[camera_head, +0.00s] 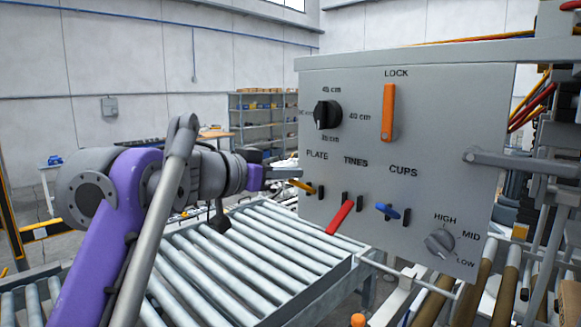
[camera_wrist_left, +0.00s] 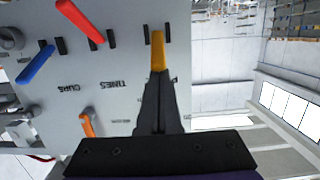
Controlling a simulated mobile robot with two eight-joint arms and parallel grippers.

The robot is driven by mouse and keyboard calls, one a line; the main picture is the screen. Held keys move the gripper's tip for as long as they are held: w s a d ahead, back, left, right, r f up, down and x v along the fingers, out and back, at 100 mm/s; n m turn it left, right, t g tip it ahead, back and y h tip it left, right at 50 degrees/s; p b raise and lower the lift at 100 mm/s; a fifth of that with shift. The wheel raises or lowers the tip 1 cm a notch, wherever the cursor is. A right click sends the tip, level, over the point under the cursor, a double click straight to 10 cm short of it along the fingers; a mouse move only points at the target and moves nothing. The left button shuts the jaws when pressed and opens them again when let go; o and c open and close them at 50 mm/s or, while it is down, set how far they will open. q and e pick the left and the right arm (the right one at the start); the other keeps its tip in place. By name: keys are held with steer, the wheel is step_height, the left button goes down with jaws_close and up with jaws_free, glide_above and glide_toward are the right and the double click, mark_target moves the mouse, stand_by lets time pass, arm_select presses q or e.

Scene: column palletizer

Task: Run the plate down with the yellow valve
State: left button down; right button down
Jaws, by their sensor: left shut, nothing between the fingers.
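The yellow valve (camera_head: 303,186) is a small lever under the PLATE label on the grey control panel (camera_head: 440,110). In the head view it slants, its free end up and to the left. In the left wrist view the yellow valve (camera_wrist_left: 158,50) lies straight beyond the fingertips. My left gripper (camera_head: 292,174) is shut and empty, its tips at the lever's free end. The left wrist view shows the shut fingers (camera_wrist_left: 158,78) overlapping the near end of the lever; whether they touch cannot be told. My right gripper is not in view.
A red lever (camera_head: 340,217) under TINES and a blue lever (camera_head: 387,211) under CUPS sit to the right. An orange LOCK handle (camera_head: 388,112), a black height knob (camera_head: 327,114) and a grey speed knob (camera_head: 439,243) are also on the panel. A roller conveyor (camera_head: 240,262) runs below.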

arm_select(q)
steer(key=shift+w+f, duration=0.1)
steer(key=shift+w, duration=0.15)
steer(key=shift+s, duration=0.15)
